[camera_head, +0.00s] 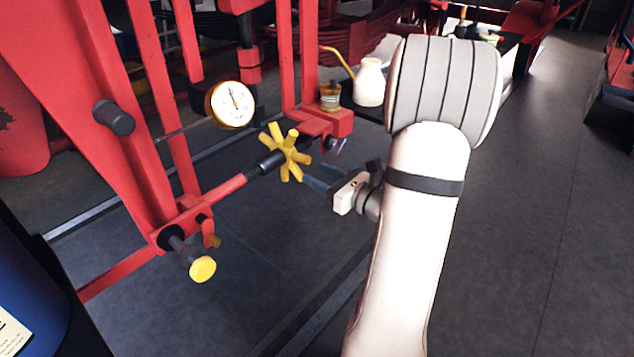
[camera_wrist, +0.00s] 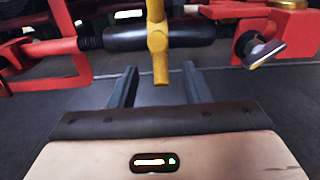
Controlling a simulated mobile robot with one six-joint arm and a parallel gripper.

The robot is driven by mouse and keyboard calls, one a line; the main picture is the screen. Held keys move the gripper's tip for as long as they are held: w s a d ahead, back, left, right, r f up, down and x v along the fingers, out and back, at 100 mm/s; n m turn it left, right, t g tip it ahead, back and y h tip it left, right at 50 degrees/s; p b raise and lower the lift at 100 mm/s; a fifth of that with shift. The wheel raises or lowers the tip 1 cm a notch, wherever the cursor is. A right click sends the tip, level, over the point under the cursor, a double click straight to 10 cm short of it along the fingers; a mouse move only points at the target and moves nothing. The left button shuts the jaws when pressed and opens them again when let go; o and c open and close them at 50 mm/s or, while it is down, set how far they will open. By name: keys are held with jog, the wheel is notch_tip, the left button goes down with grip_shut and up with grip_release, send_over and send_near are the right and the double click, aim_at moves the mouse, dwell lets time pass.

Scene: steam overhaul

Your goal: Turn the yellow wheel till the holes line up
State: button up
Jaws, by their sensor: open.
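The yellow wheel (camera_head: 286,152) is a hub with several stubby spokes, mounted on a dark shaft between the red frame parts. In the wrist view the wheel (camera_wrist: 158,42) appears edge-on, with one spoke pointing down. My gripper (camera_head: 308,176) is just to the right of the wheel in the head view. In the wrist view my gripper (camera_wrist: 160,75) has its two fingers apart, with the lower spoke showing between them in the picture. I cannot tell whether they touch it. A dark cylinder (camera_wrist: 125,38) sits on the shaft beside the wheel. The holes cannot be made out.
A round dial gauge (camera_head: 231,104) stands behind the wheel. A yellow-ended knob (camera_head: 202,269) sticks out at lower left. A white oil can (camera_head: 369,82) and a small jar (camera_head: 330,96) stand behind. A silver-ended part (camera_wrist: 264,52) is right of the wheel. The floor below is open.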

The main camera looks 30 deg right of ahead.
aim_at(304, 160)
jog(key=shift+w+a+r, duration=0.3)
jog(key=shift+w+r, duration=0.15)
jog(key=shift+w, duration=0.35)
jog(key=shift+w+a+r, duration=0.35)
jog(key=shift+w+r, duration=0.05)
jog(key=shift+w, duration=0.45)
jog(key=shift+w+a+r, duration=0.3)
jog(key=shift+w+r, duration=0.15)
jog(key=shift+w, duration=0.35)
grip_shut()
jog(key=shift+f, duration=0.15)
jog(key=shift+s+f+b, duration=0.1)
jog(key=shift+f+b, duration=0.9)
jog(key=shift+f, duration=0.3)
